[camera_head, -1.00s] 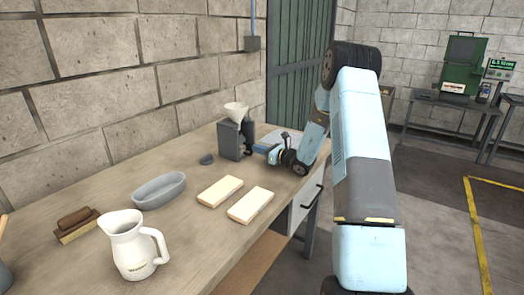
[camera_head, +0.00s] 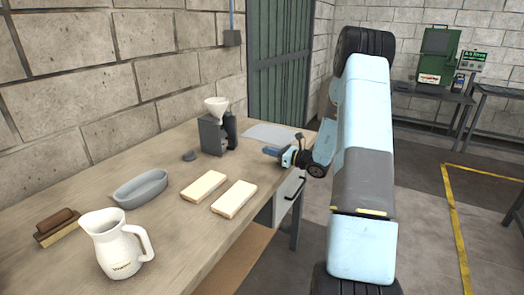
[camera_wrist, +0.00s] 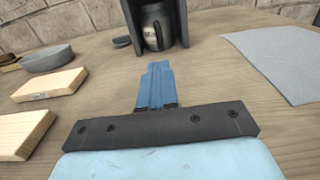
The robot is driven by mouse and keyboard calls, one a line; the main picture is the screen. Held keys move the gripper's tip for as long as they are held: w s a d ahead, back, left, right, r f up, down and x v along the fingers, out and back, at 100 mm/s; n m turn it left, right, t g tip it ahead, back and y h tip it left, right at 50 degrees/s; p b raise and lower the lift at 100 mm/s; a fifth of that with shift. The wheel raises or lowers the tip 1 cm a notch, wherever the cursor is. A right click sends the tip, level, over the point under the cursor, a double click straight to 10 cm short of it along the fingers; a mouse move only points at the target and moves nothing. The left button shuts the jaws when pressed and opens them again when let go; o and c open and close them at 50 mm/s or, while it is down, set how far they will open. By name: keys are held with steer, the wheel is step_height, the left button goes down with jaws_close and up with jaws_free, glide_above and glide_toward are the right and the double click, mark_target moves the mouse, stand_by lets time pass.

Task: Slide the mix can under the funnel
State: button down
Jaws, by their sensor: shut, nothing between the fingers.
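The white funnel (camera_head: 216,107) sits on top of a dark grey stand (camera_head: 211,136) on the workbench. In the wrist view a dark can (camera_wrist: 157,27) with a partly readable "Mi" label stands upright between the stand's dark sides (camera_wrist: 127,20). Its top is cut off there, and the funnel is out of that view. In the head view the can is a dark shape at the stand's right side, hard to separate from it. My gripper (camera_head: 267,151) is shut and empty, low over the bench. Its blue fingertips (camera_wrist: 157,65) point at the can with bare bench between them.
A grey sheet (camera_head: 270,134) lies right of the stand. A small dark lump (camera_head: 190,155), a grey oval dish (camera_head: 140,187), two pale blocks (camera_head: 203,186) (camera_head: 234,198), a white jug (camera_head: 115,243) and a brown brush-like block (camera_head: 56,226) are on the bench.

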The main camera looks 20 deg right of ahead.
steer(key=shift+s+d, duration=0.15)
steer(key=c, duration=1.7)
jaws_free()
steer(key=shift+o, duration=0.6)
steer(key=shift+a+r, duration=0.25)
steer(key=shift+a, duration=0.05)
steer(key=shift+o, duration=1.1)
steer(key=s+a+r+n+g+y, duration=0.2)
steer(key=s+a+r+n+g, duration=0.4)
steer(key=a+r+n, duration=0.1)
steer(key=shift+s+a+r+n, duration=0.25)
steer(key=shift+a+r, duration=0.45)
steer(key=shift+a, duration=0.55)
steer(key=s+a+r+n+g+h, duration=0.3)
steer(key=s+a+r+n+g, duration=0.35)
steer(key=s, duration=0.45)
steer(key=s+d+r+n+t+h, duration=0.1)
steer(key=s+r+n+h, duration=0.1)
steer(key=s, duration=0.6)
steer(key=s+d+r+n+t+h, duration=0.1)
steer(key=s+r+n+t+h, duration=0.1)
steer(key=s+n+h, duration=0.3)
steer(key=s+d+r+n+t+h, duration=0.1)
steer(key=s+d+r+n+h, duration=0.1)
steer(key=s+n, duration=0.5)
steer(key=shift+s+r+h, duration=0.8)
steer(key=shift+s+r, duration=0.45)
steer(key=shift+s, duration=0.55)
